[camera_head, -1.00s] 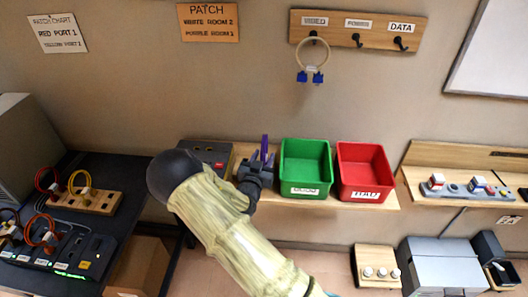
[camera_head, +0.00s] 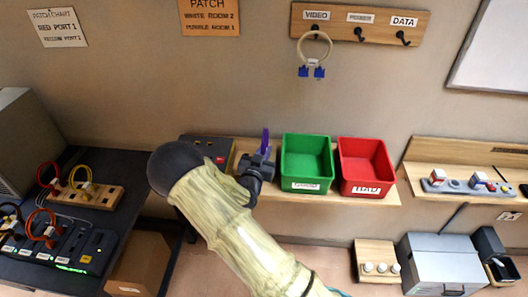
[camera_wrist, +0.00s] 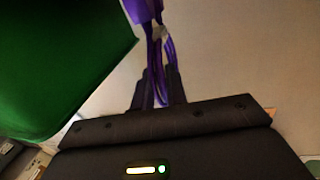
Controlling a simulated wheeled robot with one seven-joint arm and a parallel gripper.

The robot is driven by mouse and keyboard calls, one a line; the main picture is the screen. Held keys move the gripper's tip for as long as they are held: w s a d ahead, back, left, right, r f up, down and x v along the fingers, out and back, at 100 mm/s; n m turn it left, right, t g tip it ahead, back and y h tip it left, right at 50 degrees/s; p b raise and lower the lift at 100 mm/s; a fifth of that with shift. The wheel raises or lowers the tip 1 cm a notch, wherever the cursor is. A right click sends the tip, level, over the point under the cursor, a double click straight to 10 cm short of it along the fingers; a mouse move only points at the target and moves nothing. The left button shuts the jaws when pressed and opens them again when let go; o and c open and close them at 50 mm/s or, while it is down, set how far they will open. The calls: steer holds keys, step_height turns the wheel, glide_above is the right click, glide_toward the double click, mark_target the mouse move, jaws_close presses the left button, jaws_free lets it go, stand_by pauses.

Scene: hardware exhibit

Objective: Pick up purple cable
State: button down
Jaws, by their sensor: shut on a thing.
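The purple cable (camera_wrist: 148,40) shows in the wrist view as purple strands running down between my gripper's dark fingers (camera_wrist: 157,88). A paler band crosses the strands just above the fingertips. In the head view the cable (camera_head: 265,140) stands up as a thin purple strip above my gripper (camera_head: 262,162), just left of the green bin (camera_head: 306,186). My gripper is shut on the cable. The cable's lower part is hidden by my gripper and arm.
A red bin (camera_head: 366,190) stands right of the green bin on the wooden shelf (camera_head: 392,191). A dark box with a red button (camera_head: 207,150) is left of my gripper. A cable hangs under VIDEO on the hook board (camera_head: 360,27). A black table (camera_head: 125,165) holds other cables at left.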

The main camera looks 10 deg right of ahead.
step_height(320, 180, up, 10)
steer(key=shift+f+b, duration=0.2)
steer(key=shift+b, duration=0.6)
